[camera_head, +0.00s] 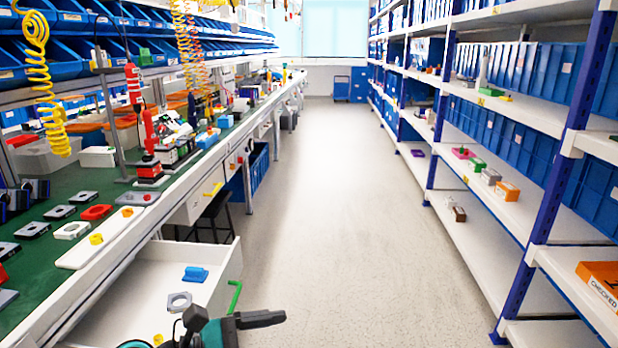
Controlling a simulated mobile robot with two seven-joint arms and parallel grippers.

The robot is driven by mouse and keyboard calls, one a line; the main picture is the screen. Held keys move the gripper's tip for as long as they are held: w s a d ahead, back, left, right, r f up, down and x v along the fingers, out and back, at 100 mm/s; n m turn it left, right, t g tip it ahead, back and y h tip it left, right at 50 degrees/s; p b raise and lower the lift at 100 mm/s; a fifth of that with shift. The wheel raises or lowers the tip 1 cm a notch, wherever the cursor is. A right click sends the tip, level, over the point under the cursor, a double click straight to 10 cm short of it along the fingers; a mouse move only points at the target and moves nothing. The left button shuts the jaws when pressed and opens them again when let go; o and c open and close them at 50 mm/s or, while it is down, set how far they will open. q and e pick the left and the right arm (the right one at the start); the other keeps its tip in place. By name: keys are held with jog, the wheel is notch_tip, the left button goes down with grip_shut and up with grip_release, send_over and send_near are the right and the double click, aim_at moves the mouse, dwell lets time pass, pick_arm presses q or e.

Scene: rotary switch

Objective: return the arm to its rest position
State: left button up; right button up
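Part of one of my arms, with what looks like a dark gripper (225,328), shows at the bottom edge, left of centre. I take it as my left one. A black finger-like part points right, over the front of an open white drawer; the rest is cut off by the frame, so I cannot tell if it is open or shut. A white panel with yellow knobs, perhaps the rotary switch (96,239), lies at the bench's front edge, up and left of the gripper. No other gripper is in view.
The green bench (50,215) carries several parts and tools. Shelves (540,220) line the right. The aisle floor (335,220) is clear.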

pick_arm(q)
jog(key=s+a+f+m+t+y+b, duration=0.2)
jog(key=s+a+f+m+y, duration=0.15)
jog(key=f+m, duration=0.35)
jog(key=s+a+f+m+t+y+b, duration=0.2)
jog(key=a+f+m+y, duration=0.15)
jog(key=f+m, duration=0.4)
jog(key=s+a+f+m+t+y+b, duration=0.1)
jog(key=s+a+f+m+t+y, duration=0.15)
jog(key=f+m+y, duration=0.45)
pick_arm(e)
notch_tip(320, 180, down, 6)
jog(key=r, duration=0.1)
pick_arm(q)
jog(key=s+a+r+p, duration=0.1)
jog(key=s+r+p, duration=0.1)
jog(key=r+p, duration=0.4)
jog(key=s+a+r+g+h+p, duration=0.1)
jog(key=a+r+p, duration=0.1)
jog(key=r+p, duration=0.5)
jog(key=p, duration=0.4)
jog(key=shift+s, duration=0.4)
pick_arm(e)
notch_tip(320, 180, up, 12)
jog(key=s+d+h, duration=0.1)
jog(key=s+d, duration=0.1)
jog(key=d, duration=0.1)
jog(key=shift+f, duration=0.15)
jog(key=shift+a, duration=0.2)
